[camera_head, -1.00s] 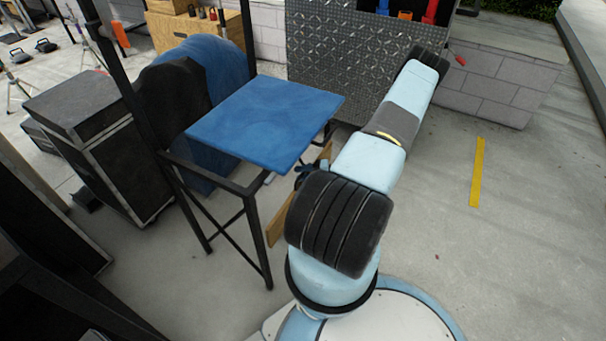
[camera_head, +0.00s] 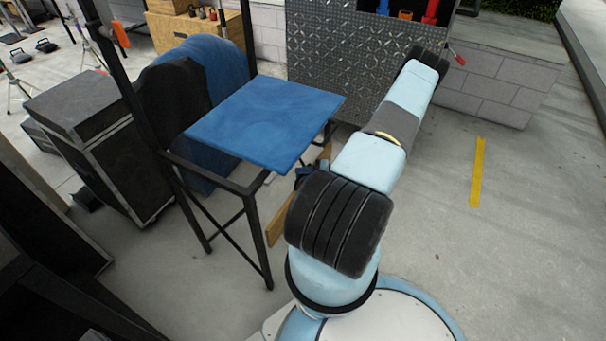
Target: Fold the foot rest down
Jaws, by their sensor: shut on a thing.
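A tall chair with a black frame and a flat blue seat (camera_head: 265,122) stands left of my arm. The foot rest, a wooden board (camera_head: 283,218), shows on edge below the seat, between the chair's front leg and my arm. My gripper (camera_head: 308,170) shows only as a small dark patch at the board's upper edge, just under the seat's right corner. It is shut on the foot rest. Its fingertips and the board's middle are hidden behind my arm.
A black case (camera_head: 100,140) stands left of the chair. A metal tread-plate panel (camera_head: 335,65) and a low block wall (camera_head: 500,85) stand behind. A yellow strip (camera_head: 477,172) lies on the open concrete at the right.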

